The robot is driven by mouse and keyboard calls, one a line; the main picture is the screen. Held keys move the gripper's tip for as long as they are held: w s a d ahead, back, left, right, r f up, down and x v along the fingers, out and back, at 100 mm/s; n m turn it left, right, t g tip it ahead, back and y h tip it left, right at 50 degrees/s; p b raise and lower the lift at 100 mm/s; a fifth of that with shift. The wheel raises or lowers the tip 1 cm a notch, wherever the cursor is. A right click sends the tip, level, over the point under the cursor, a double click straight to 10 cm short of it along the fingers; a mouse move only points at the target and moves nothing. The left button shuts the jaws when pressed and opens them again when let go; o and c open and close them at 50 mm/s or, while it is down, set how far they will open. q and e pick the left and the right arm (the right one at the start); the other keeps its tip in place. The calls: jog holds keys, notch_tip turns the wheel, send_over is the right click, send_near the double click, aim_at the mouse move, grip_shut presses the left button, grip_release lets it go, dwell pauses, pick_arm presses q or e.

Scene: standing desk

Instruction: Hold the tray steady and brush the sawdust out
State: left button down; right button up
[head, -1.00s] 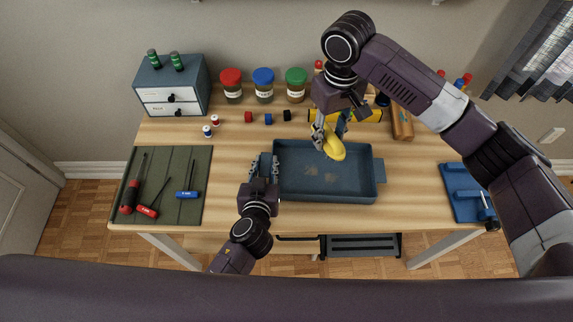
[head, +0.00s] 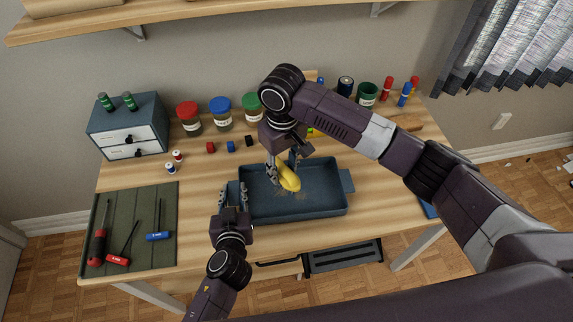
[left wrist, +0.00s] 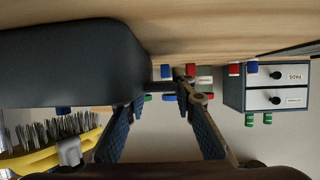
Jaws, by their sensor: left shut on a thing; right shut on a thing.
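The dark blue tray (head: 330,208) lies on the desk with thin tan sawdust patches (head: 304,191) on its floor. My left gripper (head: 232,196) is shut on the tray's left end handle; in the left wrist view its fingers (left wrist: 165,120) reach up beside the tray wall (left wrist: 65,65). My right gripper (head: 282,168) is shut on the yellow brush (head: 289,178) over the tray's middle. The brush also shows in the left wrist view (left wrist: 45,158), its grey bristles by the tray. Whether the bristles touch the tray floor is hard to tell.
A green mat (head: 135,255) with screwdrivers lies left of the tray. A small drawer cabinet (head: 128,128) and lidded jars (head: 221,112) stand at the back. Small spools (head: 177,156) sit in front of them.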

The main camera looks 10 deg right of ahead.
jog(key=shift+f, duration=3.45)
jog(key=shift+d+f, duration=0.15)
jog(key=shift+d, duration=0.2)
jog(key=shift+d+r, duration=0.15)
jog(key=shift+d, duration=0.65)
jog(key=shift+d+r, duration=0.15)
jog(key=shift+d, duration=0.6)
jog(key=shift+a, duration=1.75)
jog(key=shift+w+a+r, duration=0.1)
jog(key=shift+w, duration=0.1)
jog(key=shift+s+d, duration=0.1)
jog(key=shift+d, duration=0.35)
jog(key=shift+s+d+r, duration=0.1)
jog(key=shift+d+r, duration=0.1)
jog(key=shift+d, duration=1.35)
jog(key=a, duration=0.4)
jog(key=shift+a, duration=0.1)
jog(key=shift+r, duration=3.3)
